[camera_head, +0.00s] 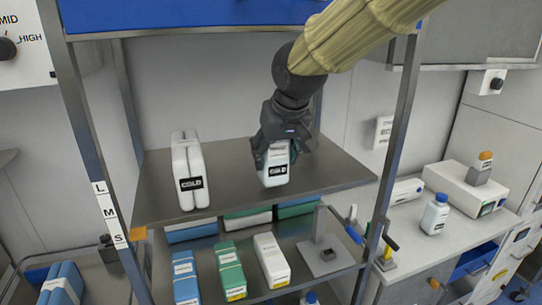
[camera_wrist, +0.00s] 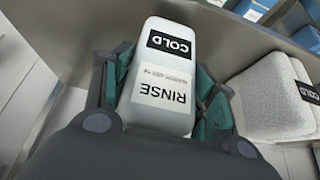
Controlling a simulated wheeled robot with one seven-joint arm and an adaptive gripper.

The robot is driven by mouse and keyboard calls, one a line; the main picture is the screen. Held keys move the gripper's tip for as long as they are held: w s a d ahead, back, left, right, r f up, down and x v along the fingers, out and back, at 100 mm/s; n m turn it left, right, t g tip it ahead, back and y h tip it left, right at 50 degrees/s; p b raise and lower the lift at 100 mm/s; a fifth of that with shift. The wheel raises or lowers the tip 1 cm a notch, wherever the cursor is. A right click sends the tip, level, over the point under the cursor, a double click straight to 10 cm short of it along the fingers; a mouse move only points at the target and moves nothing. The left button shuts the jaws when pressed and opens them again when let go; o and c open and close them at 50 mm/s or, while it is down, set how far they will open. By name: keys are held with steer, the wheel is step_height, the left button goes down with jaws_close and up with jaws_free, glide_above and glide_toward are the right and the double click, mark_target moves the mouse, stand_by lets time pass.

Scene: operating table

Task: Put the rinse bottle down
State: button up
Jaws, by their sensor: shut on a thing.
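The rinse bottle (camera_head: 277,168) is white with a black COLD label. In the wrist view the bottle (camera_wrist: 160,105) also shows a RINSE label. My gripper (camera_head: 277,142) is shut on it, with green-padded fingers on both sides of the bottle in the wrist view (camera_wrist: 163,92).
A white pair of packs labelled COLD (camera_head: 189,165) stands on the shelf's left. The shelf between is bare. Metal posts (camera_head: 398,125) frame the rack. Boxes (camera_head: 230,270) fill the lower shelf. A white bottle (camera_head: 435,214) stands on the right counter.

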mark_target(270, 154)
steer(key=shift+w+a+f+b, duration=0.1)
steer(key=shift+w+a+b, duration=0.15)
steer(key=shift+w, duration=0.4)
steer(key=shift+w+a+b, duration=0.15)
steer(key=shift+w+a, duration=0.1)
steer(key=shift+w, duration=0.35)
steer(key=shift+d+f+p, duration=0.1)
steer(key=shift+f+p, duration=0.35)
steer(key=shift+f, duration=0.15)
steer(key=shift+f, duration=0.1)
steer(key=o, duration=1.5)
steer(key=shift+s, duration=0.1)
